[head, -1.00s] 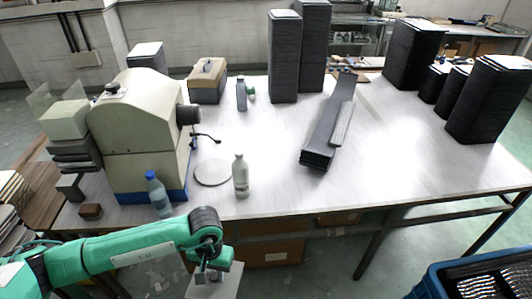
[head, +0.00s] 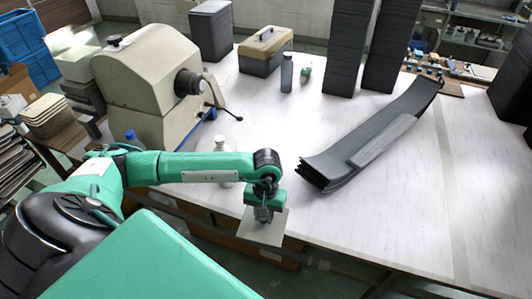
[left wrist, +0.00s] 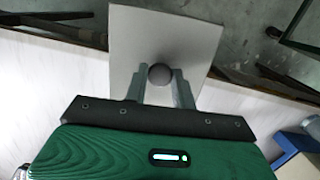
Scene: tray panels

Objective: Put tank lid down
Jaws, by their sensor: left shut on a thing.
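The tank lid is a thin, square, light grey plate (head: 254,231) with a round dark knob (left wrist: 160,75). My left gripper (head: 264,216) is shut on the knob, with one finger on each side of it in the left wrist view (left wrist: 160,88). The lid (left wrist: 160,30) hangs below the gripper. In the head view it overlaps the table's front edge; its height above the table cannot be told. My right gripper is not in view. No tank can be made out.
The white table (head: 265,130) has clear room in the middle. A long stack of dark panels (head: 370,140) lies to the right. A beige machine (head: 150,80) stands at left. A white bottle (head: 221,146) is partly behind my arm. Tall dark stacks (head: 355,45) and a toolbox (head: 266,52) stand behind.

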